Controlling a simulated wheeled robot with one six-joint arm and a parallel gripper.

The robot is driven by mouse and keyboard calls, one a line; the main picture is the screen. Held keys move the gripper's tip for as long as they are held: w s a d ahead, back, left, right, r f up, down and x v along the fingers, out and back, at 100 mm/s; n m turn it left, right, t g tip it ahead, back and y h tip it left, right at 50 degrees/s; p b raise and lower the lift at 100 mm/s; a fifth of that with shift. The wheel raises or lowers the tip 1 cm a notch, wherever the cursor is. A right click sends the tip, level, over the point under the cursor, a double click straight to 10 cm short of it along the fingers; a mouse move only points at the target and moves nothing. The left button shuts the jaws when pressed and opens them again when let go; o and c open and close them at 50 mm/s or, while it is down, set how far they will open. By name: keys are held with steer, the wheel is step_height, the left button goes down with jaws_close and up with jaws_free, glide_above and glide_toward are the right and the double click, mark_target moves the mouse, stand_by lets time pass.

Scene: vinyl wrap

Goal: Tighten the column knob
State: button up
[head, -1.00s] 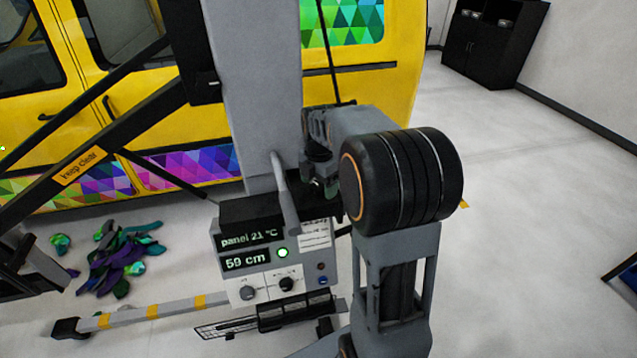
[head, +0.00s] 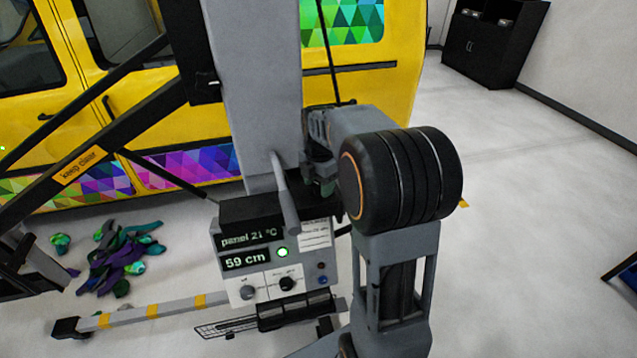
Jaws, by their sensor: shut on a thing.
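The grey column (head: 256,95) stands upright in front of the yellow vehicle. My gripper (head: 322,178) is at the column's right side, just above the control box. It is shut on the column knob, which is mostly hidden by the fingers and my arm. Only a small dark greenish part shows at the fingertips, so the knob's shape and how far it is turned cannot be seen.
A grey lever (head: 284,190) rises beside my gripper. Vinyl scraps (head: 120,255) lie on the floor left. Open floor lies right, before a black cabinet (head: 492,40).

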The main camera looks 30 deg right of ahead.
steer(key=shift+m, duration=0.3)
steer(key=m, duration=0.6)
steer(key=shift+m, duration=0.4)
steer(key=m, duration=0.3)
steer(key=shift+m, duration=0.3)
steer(key=m, duration=0.3)
steer(key=shift+m, duration=0.3)
steer(key=m, duration=0.4)
steer(key=shift+r+m, duration=0.1)
steer(key=shift+m, duration=2.4)
steer(key=o, duration=0.9)
